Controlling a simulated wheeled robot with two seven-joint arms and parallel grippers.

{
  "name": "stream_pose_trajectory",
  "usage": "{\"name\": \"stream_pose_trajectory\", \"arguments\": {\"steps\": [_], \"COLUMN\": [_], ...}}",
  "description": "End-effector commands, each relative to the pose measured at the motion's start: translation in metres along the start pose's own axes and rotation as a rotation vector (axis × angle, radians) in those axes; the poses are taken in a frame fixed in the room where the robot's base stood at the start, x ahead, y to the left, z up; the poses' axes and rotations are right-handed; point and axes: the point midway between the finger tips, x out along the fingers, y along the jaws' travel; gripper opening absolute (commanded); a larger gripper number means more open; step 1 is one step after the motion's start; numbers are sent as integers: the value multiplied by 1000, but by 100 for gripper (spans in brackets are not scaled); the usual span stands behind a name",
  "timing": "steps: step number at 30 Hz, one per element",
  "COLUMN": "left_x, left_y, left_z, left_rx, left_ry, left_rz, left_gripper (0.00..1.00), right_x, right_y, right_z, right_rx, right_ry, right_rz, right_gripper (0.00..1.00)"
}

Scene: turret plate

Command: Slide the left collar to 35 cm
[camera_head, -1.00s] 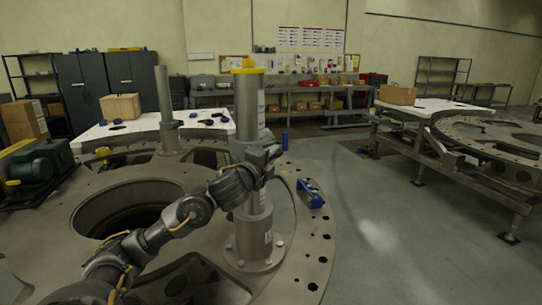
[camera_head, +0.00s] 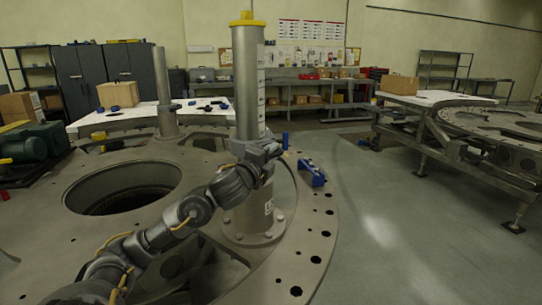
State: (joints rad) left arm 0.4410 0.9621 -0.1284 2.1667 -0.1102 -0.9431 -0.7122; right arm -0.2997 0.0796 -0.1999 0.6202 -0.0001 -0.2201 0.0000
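A grey upright post (camera_head: 246,75) with a yellow cap (camera_head: 247,19) and a white scale strip (camera_head: 261,85) stands on a flanged base (camera_head: 252,233) of the turret plate. A white label, too small to read surely, is on its lower sleeve (camera_head: 240,212). The left collar (camera_head: 241,148) is a grey band around the post, well below the cap, partly hidden by my gripper. My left gripper (camera_head: 266,152) comes from the lower left and is shut at the collar; its fingertips are hard to make out. The scale numbers are unreadable. My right gripper is not in view.
The turret plate (camera_head: 110,245) has a large round opening left of the post. A second, thinner post (camera_head: 161,80) stands further back. A blue tool (camera_head: 312,173) lies on the plate's right rim. A cardboard box (camera_head: 118,94) is on a white table behind.

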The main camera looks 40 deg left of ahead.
Motion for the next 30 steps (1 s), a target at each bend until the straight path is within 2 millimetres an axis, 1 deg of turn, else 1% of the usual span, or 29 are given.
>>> {"name": "stream_pose_trajectory", "arguments": {"steps": [1, 3, 11, 14, 17, 21, 25, 26, 27, 30], "left_x": [0, 0, -1, -7, -21, -52, -78, -83, -87, -96], "left_y": [0, 0, 1, 2, 3, 3, 3, 3, 1, 0], "left_z": [0, 0, 0, 0, 0, -1, -1, -1, -1, -1], "left_rx": [0, 1, 2, 4, 6, 9, 8, 8, 1, -1], "left_ry": [0, 0, 0, 0, 1, 3, 3, 3, 3, 3], "left_rz": [0, 0, 2, 2, 2, 3, 3, 4, 5, 4], "left_gripper": [32, 39, 39, 39, 39, 39, 39, 39, 39, 39], "right_x": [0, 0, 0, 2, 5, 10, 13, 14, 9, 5], "right_y": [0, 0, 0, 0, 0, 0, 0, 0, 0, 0], "right_z": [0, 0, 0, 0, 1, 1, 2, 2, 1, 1], "right_rx": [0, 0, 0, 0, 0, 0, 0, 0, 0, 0], "right_ry": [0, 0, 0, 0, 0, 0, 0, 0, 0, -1], "right_rz": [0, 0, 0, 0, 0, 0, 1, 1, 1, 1], "right_gripper": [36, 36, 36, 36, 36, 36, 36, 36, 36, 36]}}
